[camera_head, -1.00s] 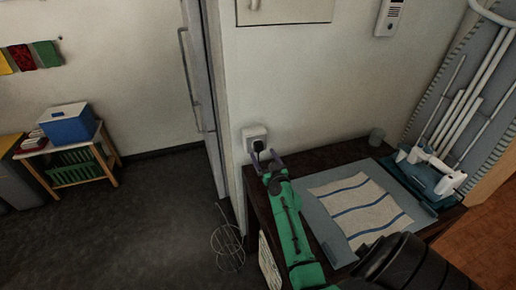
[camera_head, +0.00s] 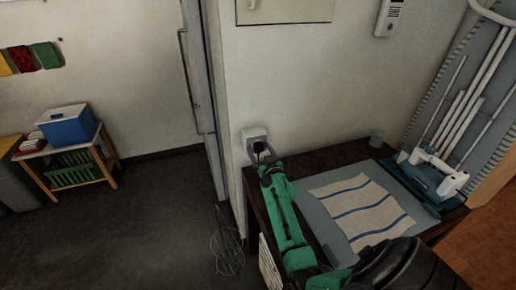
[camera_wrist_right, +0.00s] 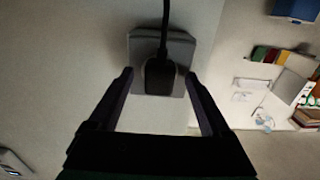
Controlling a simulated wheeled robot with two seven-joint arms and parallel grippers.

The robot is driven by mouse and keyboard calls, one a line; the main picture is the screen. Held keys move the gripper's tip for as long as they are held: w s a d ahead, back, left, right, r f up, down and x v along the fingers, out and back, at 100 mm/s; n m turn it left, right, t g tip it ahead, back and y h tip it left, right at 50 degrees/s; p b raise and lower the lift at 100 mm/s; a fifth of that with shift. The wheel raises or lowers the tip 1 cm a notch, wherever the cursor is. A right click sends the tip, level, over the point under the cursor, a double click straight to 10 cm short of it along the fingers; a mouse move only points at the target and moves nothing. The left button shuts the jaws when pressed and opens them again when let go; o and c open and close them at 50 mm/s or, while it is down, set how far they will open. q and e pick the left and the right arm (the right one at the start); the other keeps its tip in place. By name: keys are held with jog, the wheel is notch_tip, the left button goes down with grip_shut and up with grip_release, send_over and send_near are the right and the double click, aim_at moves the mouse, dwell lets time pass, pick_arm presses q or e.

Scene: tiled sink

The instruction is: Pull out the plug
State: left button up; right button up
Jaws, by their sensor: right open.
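A black plug (camera_wrist_right: 159,80) with a dark cord sits in the pale wall socket (camera_wrist_right: 178,47) in the right wrist view. In the head view the socket (camera_head: 254,134) is on the wall corner above the dark table, and the dark plug (camera_head: 259,147) shows on it. My right gripper (camera_head: 267,158), on the green arm, is at the plug. Its fingers (camera_wrist_right: 159,75) are open, one on each side of the plug, with gaps between. My left gripper is not in view.
A wire stand (camera_head: 228,252) is on the floor left of the table.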

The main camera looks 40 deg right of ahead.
dwell(0.5)
grip_shut()
jog(key=shift+s+f, duration=0.1)
jog(key=shift+s, duration=0.05)
jog(key=shift+s+a+p, duration=0.2)
jog(key=shift+s+p, duration=0.2)
jog(key=shift+s, duration=0.2)
jog(key=shift+p+v, duration=0.85)
jog(key=shift+v, duration=1.4)
jog(key=shift+w, duration=0.1)
